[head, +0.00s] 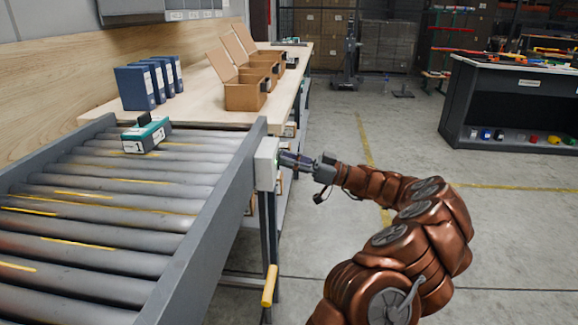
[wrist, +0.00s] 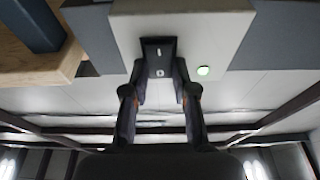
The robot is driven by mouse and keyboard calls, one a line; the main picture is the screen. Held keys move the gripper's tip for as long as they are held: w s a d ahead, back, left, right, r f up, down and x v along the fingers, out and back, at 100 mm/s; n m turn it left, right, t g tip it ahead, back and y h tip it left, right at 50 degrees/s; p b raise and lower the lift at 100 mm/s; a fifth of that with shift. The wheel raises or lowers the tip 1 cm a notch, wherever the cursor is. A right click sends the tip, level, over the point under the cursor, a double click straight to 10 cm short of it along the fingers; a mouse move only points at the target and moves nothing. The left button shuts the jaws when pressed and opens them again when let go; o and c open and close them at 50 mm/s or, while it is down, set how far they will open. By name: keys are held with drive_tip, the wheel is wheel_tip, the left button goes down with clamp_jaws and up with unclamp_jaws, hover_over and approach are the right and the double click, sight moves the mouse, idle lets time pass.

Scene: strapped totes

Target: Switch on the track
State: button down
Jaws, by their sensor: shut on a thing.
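The track is a roller conveyor with grey rollers and a grey side rail (head: 215,215). A pale switch box (head: 266,164) is fixed to its right rail. My gripper (head: 285,158) is at the face of the box. In the wrist view its fingertips (wrist: 160,78) sit on both sides of the rocker, shut on it. Which way the rocker is tilted I cannot tell. A teal strapped tote (head: 146,137) marked 1 sits on the rollers.
Behind the rollers a wooden bench (head: 192,116) holds blue binders (head: 136,88) and open cardboard boxes (head: 245,96). A yellow handle (head: 269,286) hangs below the rail. A dark workbench (head: 515,110) stands at the right. The floor between is clear.

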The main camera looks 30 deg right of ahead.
drive_tip(key=c, duration=0.9)
unclamp_jaws()
